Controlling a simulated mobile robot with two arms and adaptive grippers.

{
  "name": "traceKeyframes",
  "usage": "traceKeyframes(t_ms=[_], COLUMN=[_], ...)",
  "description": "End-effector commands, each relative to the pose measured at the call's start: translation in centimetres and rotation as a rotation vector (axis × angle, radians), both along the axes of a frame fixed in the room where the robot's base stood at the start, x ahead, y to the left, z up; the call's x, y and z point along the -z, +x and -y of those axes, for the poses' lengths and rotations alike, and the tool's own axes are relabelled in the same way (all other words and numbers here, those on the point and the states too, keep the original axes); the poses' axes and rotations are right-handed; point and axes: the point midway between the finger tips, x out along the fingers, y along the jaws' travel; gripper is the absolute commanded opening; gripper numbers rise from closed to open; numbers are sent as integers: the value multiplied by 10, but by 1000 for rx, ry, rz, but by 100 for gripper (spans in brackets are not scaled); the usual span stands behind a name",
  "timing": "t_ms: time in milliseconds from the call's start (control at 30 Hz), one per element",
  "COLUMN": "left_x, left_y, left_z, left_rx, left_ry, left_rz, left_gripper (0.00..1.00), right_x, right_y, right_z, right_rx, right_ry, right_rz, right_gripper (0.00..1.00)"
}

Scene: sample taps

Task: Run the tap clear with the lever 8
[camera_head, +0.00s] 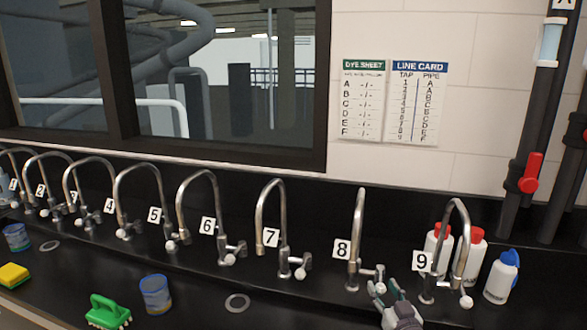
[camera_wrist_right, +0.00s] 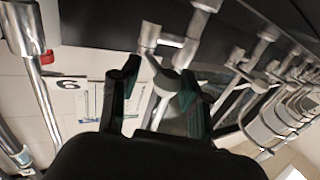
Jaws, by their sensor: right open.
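Tap 8 is a chrome gooseneck tap (camera_head: 358,235) with a white number plate 8 (camera_head: 342,249) on its left. Its short side lever (camera_head: 379,270) is on the right of its base. My right gripper (camera_head: 385,289) is at this lever and partly covers its lower end. In the right wrist view, my right gripper (camera_wrist_right: 160,88) is open, with a dark green-tipped finger on each side of a pale lever knob (camera_wrist_right: 166,80). I cannot tell whether the fingers touch it. No water shows at the spout. My left gripper is not in view.
Tap 9 (camera_head: 460,245) stands close on the right, with red-capped bottles (camera_head: 471,258) behind it and a blue-capped bottle (camera_head: 501,278) beside it. Tap 7 (camera_head: 272,220) is on the left. A green brush (camera_head: 108,312), blue cup (camera_head: 156,295) and yellow sponge (camera_head: 13,275) lie farther left.

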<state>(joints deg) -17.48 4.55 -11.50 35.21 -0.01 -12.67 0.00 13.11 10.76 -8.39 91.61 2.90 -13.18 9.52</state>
Motion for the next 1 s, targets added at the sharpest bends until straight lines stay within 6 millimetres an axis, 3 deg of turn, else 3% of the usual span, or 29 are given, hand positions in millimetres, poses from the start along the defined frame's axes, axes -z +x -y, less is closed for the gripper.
traceKeyframes(t_ms=[233, 600, 1000], left_x=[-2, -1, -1], left_y=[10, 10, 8], left_z=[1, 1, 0], left_rx=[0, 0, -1], left_ry=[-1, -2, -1], left_rz=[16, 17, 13], left_gripper=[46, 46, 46], right_x=[0, 0, 0], right_y=[3, 7, 6], right_z=[25, 58, 56], right_rx=[2, 2, 0], right_ry=[-5, -5, -1], right_rz=[1, 2, 0], right_gripper=[46, 46, 46])
